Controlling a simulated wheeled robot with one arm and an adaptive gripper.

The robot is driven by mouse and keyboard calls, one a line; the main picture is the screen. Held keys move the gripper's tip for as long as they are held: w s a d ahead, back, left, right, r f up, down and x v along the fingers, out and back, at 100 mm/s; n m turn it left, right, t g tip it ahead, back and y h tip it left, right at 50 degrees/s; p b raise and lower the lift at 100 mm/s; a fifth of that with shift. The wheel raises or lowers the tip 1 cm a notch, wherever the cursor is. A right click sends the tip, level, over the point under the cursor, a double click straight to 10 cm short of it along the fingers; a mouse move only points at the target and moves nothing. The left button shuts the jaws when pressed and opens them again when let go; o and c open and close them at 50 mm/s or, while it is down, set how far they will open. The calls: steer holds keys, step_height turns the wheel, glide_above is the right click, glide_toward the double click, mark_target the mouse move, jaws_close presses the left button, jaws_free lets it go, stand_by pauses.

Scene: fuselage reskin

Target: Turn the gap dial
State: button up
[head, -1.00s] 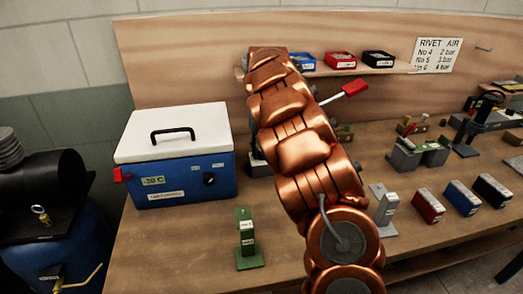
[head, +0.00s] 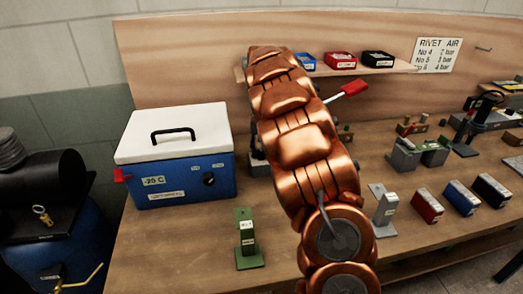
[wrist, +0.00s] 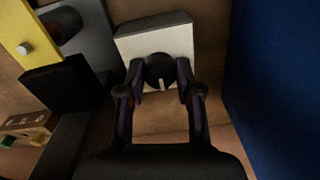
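The gap dial (wrist: 159,72) shows in the wrist view as a round black knob with a pale pointer mark. It sits on the light face of a small block (wrist: 152,45). My gripper (wrist: 160,78) has one finger on each side of the dial, very close to it. I cannot tell whether the fingers touch the knob. In the head view my copper-coloured arm hides my gripper and the dial.
The blue cooler box (head: 190,178) with a white lid stands left of my arm. A green stand (head: 247,245) is in front. Red, blue and black blocks (head: 428,206) stand at the right. A shelf (head: 390,68) with small bins is behind.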

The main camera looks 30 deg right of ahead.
mark_target(262, 152)
steer(key=o, duration=0.4)
steer(key=shift+c, duration=0.2)
step_height(262, 152, up, 12)
stand_by(0.5)
steer(key=shift+d, duration=0.1)
stand_by(0.4)
